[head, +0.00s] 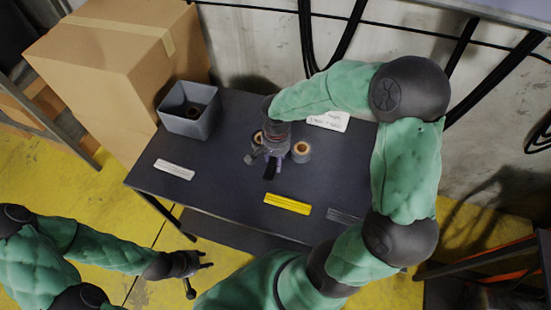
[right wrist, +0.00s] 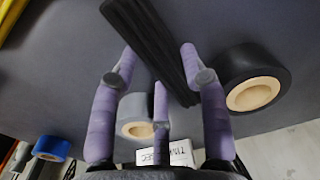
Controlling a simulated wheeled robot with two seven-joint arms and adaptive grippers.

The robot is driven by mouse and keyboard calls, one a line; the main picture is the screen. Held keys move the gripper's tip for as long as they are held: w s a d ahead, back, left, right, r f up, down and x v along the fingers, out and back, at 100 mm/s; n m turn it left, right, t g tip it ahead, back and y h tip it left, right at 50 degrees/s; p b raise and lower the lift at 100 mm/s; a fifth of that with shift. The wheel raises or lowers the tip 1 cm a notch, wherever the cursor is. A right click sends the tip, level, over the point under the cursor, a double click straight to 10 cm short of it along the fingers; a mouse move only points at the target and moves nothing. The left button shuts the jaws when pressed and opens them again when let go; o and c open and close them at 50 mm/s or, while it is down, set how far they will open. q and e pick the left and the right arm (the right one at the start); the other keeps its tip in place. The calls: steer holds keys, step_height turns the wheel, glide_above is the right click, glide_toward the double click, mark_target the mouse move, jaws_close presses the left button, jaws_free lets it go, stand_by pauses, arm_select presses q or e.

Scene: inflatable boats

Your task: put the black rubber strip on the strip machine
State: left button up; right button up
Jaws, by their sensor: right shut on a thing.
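My right gripper (head: 266,158) reaches down over the dark table, between two tape rolls. In the right wrist view its purple fingers (right wrist: 160,52) are shut on the black rubber strip (right wrist: 150,35), a long ribbed dark bar that runs up between them. I cannot tell whether the strip touches the table. In the head view the strip is hard to make out beneath the gripper. My left gripper (head: 196,275) is low at the left, in front of the table, open and empty. I cannot identify the strip machine in either view.
On the table (head: 225,185) lie a white strip (head: 174,169), a yellow strip (head: 287,204) and a dark grey strip (head: 343,215). A grey bin (head: 188,110) and a card (head: 329,121) are at the back. Cardboard boxes (head: 110,70) stand left.

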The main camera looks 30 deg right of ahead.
steer(key=shift+r, duration=0.5)
step_height(320, 180, up, 2)
steer(key=shift+r+p, duration=0.15)
steer(key=shift+p, duration=0.45)
steer(key=s+a+r+p, duration=0.2)
steer(key=s+a+r, duration=0.1)
steer(key=r, duration=0.3)
steer(key=shift+s+r+p, duration=0.2)
steer(key=shift+s+p, duration=0.2)
steer(key=shift+s, duration=0.3)
steer(key=s+a+r, duration=0.1)
steer(key=s, duration=0.1)
steer(key=s+a+r+p, duration=0.1)
steer(key=s+a, duration=0.1)
steer(key=s+a+r+p, duration=0.1)
steer(key=s+a, duration=0.1)
steer(key=s, duration=0.1)
steer(key=w+f+n, duration=0.3)
steer(key=w, duration=0.3)
steer(key=w+f+n, duration=0.3)
steer(key=w, duration=0.3)
steer(key=w+f+n, duration=0.3)
steer(key=w, duration=0.3)
steer(key=shift+w+a+f+n, duration=0.2)
steer(key=shift+f+n, duration=0.1)
steer(key=shift+n, duration=0.1)
